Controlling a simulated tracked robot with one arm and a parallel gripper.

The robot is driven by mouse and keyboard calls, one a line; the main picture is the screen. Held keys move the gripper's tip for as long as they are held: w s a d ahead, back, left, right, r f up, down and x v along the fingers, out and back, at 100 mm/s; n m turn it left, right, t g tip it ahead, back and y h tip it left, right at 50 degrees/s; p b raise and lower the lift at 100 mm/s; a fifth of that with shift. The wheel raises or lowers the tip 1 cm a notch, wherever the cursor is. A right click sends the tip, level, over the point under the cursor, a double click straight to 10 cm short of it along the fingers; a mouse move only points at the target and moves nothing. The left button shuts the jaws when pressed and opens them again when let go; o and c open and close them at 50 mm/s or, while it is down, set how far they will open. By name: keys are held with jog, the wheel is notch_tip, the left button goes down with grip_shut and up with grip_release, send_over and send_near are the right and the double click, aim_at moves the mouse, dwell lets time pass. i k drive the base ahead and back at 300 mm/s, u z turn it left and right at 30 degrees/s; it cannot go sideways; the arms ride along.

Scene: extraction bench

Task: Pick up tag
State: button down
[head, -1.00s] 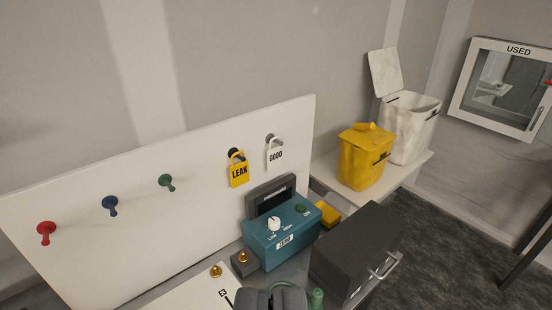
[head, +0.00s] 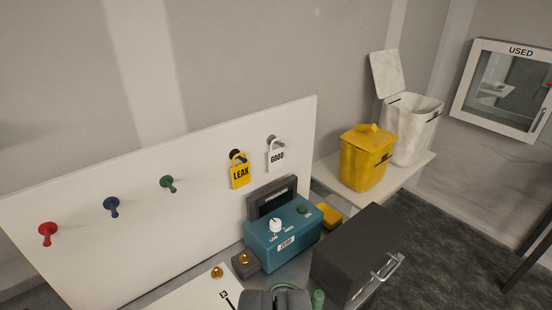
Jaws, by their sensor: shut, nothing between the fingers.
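Two tags hang on dark pegs on the white upright board. The yellow tag (head: 240,175) reads LEAK. The white tag (head: 276,157) to its right reads GOOD. My gripper (head: 277,299) shows only in part at the bottom edge, low in front of the teal box and well below both tags. It is shut, with no tag in it. Its fingertips are hard to make out.
The board (head: 90,255) also bears red (head: 47,233), blue (head: 112,206) and green (head: 168,184) pegs. A teal box with a knob (head: 282,238) and a dark case (head: 357,255) stand below. Yellow (head: 366,160) and white (head: 409,130) bins stand right; a USED cabinet (head: 505,90) hangs beyond.

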aim_at(275, 158)
jog(key=z, duration=0.45)
jog(key=k, duration=1.2)
jog(key=z, duration=0.5)
jog(key=i, duration=1.3)
jog(key=u, duration=0.9)
jog(key=i, duration=0.95)
jog(key=u, duration=1)
jog(key=i, duration=0.3)
jog(key=u, duration=0.1)
jog(key=k, duration=0.9)
jog(key=u, duration=0.2)
jog(key=i, duration=0.4)
jog(key=z, duration=0.05)
